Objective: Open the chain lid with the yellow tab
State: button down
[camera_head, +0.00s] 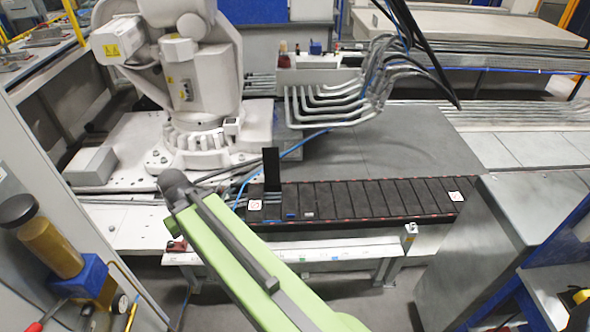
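The black chain (385,200) runs left to right along the front edge of the grey platform, with a row of flat dark lids. One dark lid (271,170) near its left end stands upright, open. Just right of it, small blue (291,216) and whitish (309,214) tabs show at the chain's front edge. I cannot make out a yellow tab; my arm covers part of the area in front of the chain's left end. My green arm reaches from the bottom centre up to the left, ending in a dark rounded joint. I cannot make out my gripper's fingers.
A large white industrial robot (195,80) stands behind left on its base plate. Blue and grey cables lie beside the chain's left end. A white rail (330,252) runs in front. A grey cabinet (500,240) stands at right, and a brass cylinder (50,247) at left.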

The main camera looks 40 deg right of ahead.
aim_at(270, 155)
jog(key=u, duration=0.15)
jog(key=k, duration=0.75)
jog(key=z, duration=1)
jog(key=i, duration=1.05)
jog(key=u, duration=1.3)
jog(key=i, duration=1)
